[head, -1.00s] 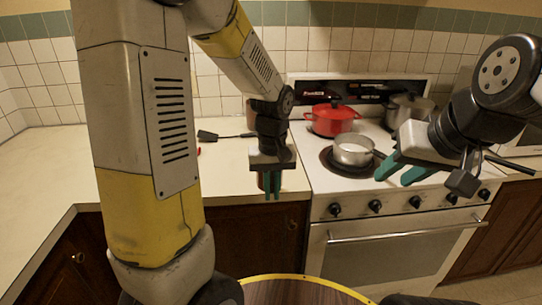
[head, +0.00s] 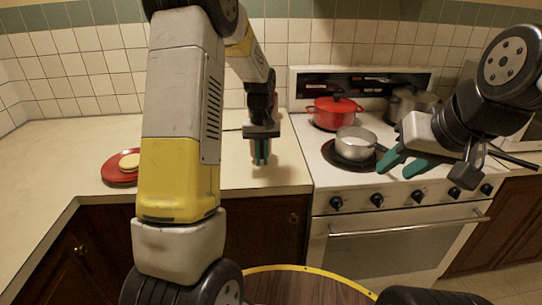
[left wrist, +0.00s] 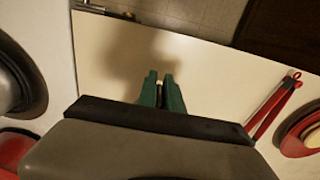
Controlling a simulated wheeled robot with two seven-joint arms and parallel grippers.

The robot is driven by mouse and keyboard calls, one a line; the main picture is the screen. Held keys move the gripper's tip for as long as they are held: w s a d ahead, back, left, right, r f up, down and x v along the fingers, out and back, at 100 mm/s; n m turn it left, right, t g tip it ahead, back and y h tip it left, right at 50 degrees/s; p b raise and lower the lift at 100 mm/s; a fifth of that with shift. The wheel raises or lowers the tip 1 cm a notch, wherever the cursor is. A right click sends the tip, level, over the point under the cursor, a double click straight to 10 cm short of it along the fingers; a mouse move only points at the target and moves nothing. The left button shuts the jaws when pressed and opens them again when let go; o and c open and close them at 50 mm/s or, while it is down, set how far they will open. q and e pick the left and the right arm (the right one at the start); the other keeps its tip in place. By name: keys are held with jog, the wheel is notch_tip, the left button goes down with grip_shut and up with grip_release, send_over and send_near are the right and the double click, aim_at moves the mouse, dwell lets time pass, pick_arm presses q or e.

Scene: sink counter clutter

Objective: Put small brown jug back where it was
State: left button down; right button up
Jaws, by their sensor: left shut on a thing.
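My left gripper (head: 261,160) is over the counter just left of the stove, fingers pointing down. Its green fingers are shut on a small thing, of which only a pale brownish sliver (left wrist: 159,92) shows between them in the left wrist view. It is probably the small brown jug, but its shape is mostly hidden by the fingers and wrist. A shadow lies on the counter (left wrist: 215,85) close by. My right gripper (head: 394,170) is in front of the stove, fingers apart and empty.
A red plate (head: 110,172) with a pale round item (head: 129,161) is on the counter left of my arm. The stove holds a red pot (head: 335,112), a small silver saucepan (head: 355,141) and a grey pot (head: 411,103). Red-handled tongs (left wrist: 275,105) show in the left wrist view.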

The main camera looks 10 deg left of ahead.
pick_arm(q)
jog(key=shift+s+f, duration=0.1)
jog(key=shift+f, duration=1.2)
jog(key=shift+f, duration=0.15)
jog(key=c, duration=1.5)
grip_release()
